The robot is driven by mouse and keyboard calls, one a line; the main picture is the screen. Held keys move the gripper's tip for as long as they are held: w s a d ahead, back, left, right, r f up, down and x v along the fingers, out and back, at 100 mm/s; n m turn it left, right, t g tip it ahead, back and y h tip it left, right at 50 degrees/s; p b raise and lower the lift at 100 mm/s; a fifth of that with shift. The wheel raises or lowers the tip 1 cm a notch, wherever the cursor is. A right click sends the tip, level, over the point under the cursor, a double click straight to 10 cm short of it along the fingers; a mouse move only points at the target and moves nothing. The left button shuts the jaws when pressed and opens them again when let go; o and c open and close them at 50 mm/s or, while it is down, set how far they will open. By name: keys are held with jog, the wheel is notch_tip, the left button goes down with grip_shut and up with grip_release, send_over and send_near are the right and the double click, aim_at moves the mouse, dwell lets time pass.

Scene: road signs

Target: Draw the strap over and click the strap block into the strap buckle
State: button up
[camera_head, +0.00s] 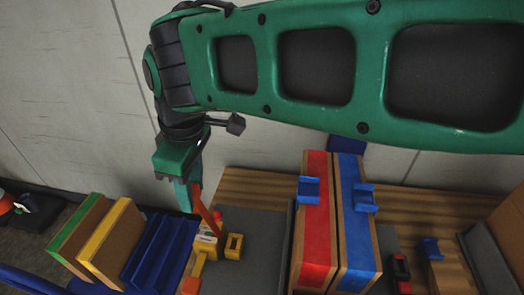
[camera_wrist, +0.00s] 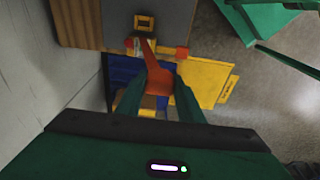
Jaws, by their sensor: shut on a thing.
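My gripper (camera_head: 191,197) points down over the left part of the table and is shut on the upper end of an orange-red strap (camera_head: 207,215). The strap slants down from my fingers to a small yellow fixture (camera_head: 206,245). In the wrist view the strap (camera_wrist: 158,78) lies between my fingertips (camera_wrist: 157,92). A yellow square frame, likely the strap buckle (camera_head: 234,246), stands just right of the fixture; it also shows in the wrist view (camera_wrist: 144,22). The strap's held end is above and apart from this frame. I cannot make out a separate strap block in the jaws.
A blue slotted rack (camera_head: 160,248) and yellow-edged (camera_head: 103,235) and green-edged boards stand to the left. Red (camera_head: 316,225) and blue (camera_head: 355,225) topped long boxes with blue clips stand to the right. A pale wall is behind.

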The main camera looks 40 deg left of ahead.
notch_tip(320, 180, up, 8)
jog(key=w+d+r, duration=0.1)
jog(key=w+d, duration=1)
jog(key=d, duration=0.5)
jog(key=w+d, duration=1)
jog(key=d, duration=0.4)
jog(key=w+d, duration=0.9)
jog(key=d, duration=0.6)
jog(key=shift+w+a+f, duration=0.6)
jog(key=shift+w+f, duration=0.45)
jog(key=shift+f, duration=5.15)
jog(key=shift+w+a+f, duration=0.65)
jog(key=shift+w+f, duration=0.4)
jog(key=shift+f, duration=5.2)
jog(key=shift+w+a+f, duration=0.6)
jog(key=shift+w+f, duration=0.45)
jog(key=shift+f, duration=5.15)
